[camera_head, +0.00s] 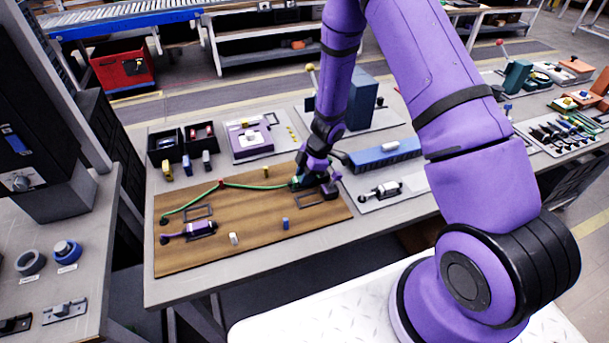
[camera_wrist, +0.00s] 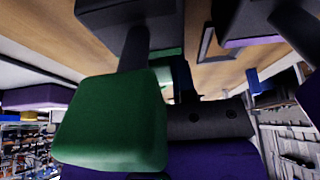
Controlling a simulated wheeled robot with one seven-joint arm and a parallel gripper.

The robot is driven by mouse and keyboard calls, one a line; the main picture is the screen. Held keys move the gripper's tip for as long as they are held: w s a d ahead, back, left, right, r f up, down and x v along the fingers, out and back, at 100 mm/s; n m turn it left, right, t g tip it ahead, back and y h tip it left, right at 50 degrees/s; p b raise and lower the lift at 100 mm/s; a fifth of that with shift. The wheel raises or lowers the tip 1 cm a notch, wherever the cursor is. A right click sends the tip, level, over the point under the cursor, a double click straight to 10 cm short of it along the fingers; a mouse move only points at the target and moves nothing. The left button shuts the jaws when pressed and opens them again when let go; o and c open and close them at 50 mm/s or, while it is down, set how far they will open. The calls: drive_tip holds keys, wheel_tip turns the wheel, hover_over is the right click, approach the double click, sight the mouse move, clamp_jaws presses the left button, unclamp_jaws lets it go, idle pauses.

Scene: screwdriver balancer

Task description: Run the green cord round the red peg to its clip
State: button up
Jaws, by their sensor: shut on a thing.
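The green cord (camera_head: 258,187) lies across the wooden board (camera_head: 200,259). It starts at a dark round anchor (camera_head: 164,220) on the left, rises to the red peg (camera_head: 221,184), bends there and runs right to my gripper. Which side of the peg it touches is too small to tell. My gripper (camera_head: 299,182) is shut on the cord's green end, low over the board's right part. A large green block (camera_wrist: 110,125) fills the near wrist view beside dark gripper parts. A dark block (camera_head: 329,191) sits just right of my gripper; I cannot tell whether it is the clip.
Black bins (camera_head: 165,148), a blue case (camera_head: 384,153) and a grey-blue box (camera_head: 362,98) stand behind and right.

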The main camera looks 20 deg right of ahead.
drive_tip(key=o, duration=1)
drive_tip(key=shift+c, duration=0.2)
drive_tip(key=shift+r, duration=0.1)
drive_tip(key=v, duration=1)
drive_tip(key=shift+d+r, duration=0.2)
drive_tip(key=shift+r, duration=0.05)
